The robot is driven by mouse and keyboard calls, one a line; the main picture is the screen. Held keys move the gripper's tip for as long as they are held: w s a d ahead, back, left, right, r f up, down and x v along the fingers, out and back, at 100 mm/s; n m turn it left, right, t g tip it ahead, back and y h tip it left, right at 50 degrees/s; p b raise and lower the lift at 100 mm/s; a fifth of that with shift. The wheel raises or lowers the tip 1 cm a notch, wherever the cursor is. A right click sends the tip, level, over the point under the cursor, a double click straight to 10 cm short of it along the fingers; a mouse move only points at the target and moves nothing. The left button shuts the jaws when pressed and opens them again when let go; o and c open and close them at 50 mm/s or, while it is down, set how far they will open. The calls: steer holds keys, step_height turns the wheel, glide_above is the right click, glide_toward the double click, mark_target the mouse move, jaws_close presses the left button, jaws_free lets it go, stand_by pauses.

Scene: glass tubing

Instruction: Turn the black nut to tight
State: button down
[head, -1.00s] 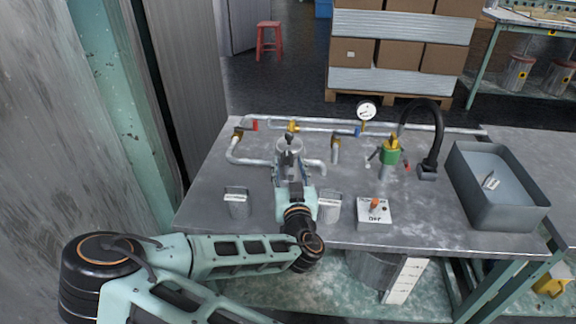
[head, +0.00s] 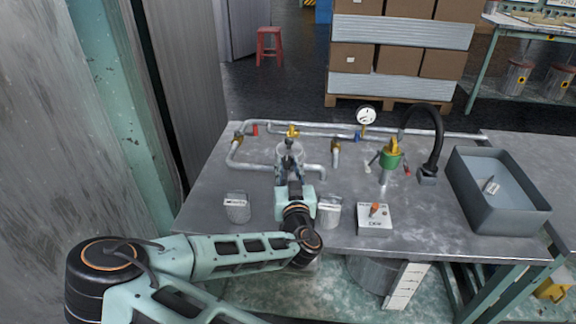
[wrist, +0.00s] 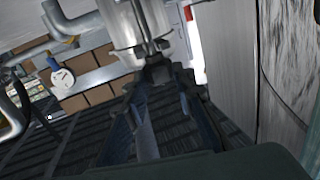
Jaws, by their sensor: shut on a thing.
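In the wrist view, my gripper (wrist: 158,74) is shut on the small black nut (wrist: 150,50) at the end of a shiny metal cylinder (wrist: 135,22). The dark fingertips hide most of the nut. In the head view, my gripper (head: 289,160) reaches over the bench to a clear, round vessel (head: 279,149) in the pipework. The nut cannot be clearly told from the dark fingers there.
Bent metal pipes (head: 250,167) run along the grey bench (head: 210,188). A gauge (head: 366,116), a green-topped valve (head: 390,159), a black curved spout (head: 438,140) and a grey basin (head: 500,218) stand to the right.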

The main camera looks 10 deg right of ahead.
steer(key=shift+h, duration=0.3)
steer(key=shift+a+f+m+g+h+b, duration=0.15)
steer(key=shift+m+h+b, duration=0.15)
steer(key=shift+m+h, duration=0.3)
steer(key=shift+a+r+m+g+h+b, duration=0.1)
steer(key=shift+a+m+g+h+b, duration=0.2)
steer(key=shift+h, duration=0.45)
steer(key=shift+f+m+g+h+b, duration=0.1)
steer(key=shift+m+h+b, duration=0.2)
steer(key=shift+m+h, duration=0.35)
steer(key=shift+w+a+m+g+h+b, duration=0.1)
steer(key=shift+m+g+h+b, duration=0.1)
steer(key=shift+m+g+h, duration=0.5)
steer(key=shift+w+a+m+g+h+b, duration=0.1)
steer(key=shift+m+g+h+b, duration=0.2)
steer(key=shift+h, duration=0.7)
steer(key=shift+m+g+h, duration=0.25)
steer(key=shift+m+h, duration=0.3)
steer(key=shift+h, duration=0.05)
steer(key=shift+r, duration=0.2)
steer(key=c, duration=1.6)
jaws_free()
steer(key=shift+a, duration=0.1)
steer(key=v, duration=1.2)
